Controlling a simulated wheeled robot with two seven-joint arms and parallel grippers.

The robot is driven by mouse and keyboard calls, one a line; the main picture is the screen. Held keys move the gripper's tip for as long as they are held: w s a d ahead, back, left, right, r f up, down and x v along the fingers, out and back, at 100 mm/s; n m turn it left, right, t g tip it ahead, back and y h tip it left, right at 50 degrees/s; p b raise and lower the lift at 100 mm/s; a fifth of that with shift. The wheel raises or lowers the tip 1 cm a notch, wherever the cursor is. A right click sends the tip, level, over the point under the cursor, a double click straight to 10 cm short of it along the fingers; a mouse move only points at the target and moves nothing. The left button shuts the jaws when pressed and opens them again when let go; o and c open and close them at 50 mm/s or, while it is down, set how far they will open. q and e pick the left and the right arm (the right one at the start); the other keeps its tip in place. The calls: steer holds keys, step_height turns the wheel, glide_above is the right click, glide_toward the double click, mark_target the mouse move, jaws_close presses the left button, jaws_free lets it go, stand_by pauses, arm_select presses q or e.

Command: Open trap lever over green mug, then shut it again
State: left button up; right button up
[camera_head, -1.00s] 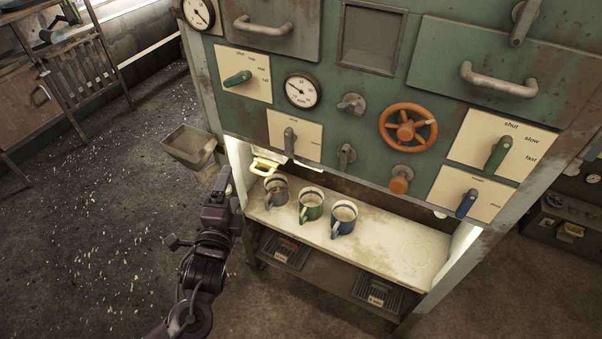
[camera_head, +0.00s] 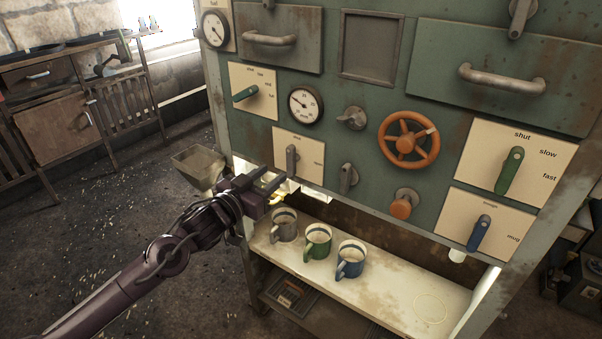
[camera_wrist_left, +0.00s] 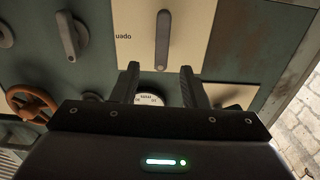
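The grey lever (camera_head: 291,158) stands upright on a cream plate (camera_head: 308,150) low on the green panel; its small words are hard to read. The lever also shows in the left wrist view (camera_wrist_left: 162,40), in line with the gap between my fingers. My left gripper (camera_head: 270,181) is open and empty, just left of and below the lever in the head view. The wrist view shows its two fingers apart (camera_wrist_left: 159,72). The green mug (camera_head: 318,241) stands upright on the shelf, between a grey mug (camera_head: 284,225) and a blue mug (camera_head: 350,259). My right gripper is out of view.
The panel carries a green lever (camera_head: 245,93), a gauge (camera_head: 305,105), a grey knob (camera_head: 348,178), an orange wheel (camera_head: 408,140) and a blue lever (camera_head: 479,233) around the grey one. A metal hopper (camera_head: 198,165) sticks out at left. The shelf's right part (camera_head: 405,290) is bare.

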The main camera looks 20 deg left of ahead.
mark_target(289, 160)
arm_select(q)
steer(key=p+x, duration=0.1)
steer(key=x, duration=0.6)
steer(key=shift+a+p, duration=0.1)
steer(key=shift+p, duration=0.2)
steer(key=shift+w, duration=0.4)
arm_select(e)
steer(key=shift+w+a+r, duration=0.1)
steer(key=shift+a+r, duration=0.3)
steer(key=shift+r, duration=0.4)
arm_select(q)
steer(key=shift+c, duration=0.3)
jaws_close()
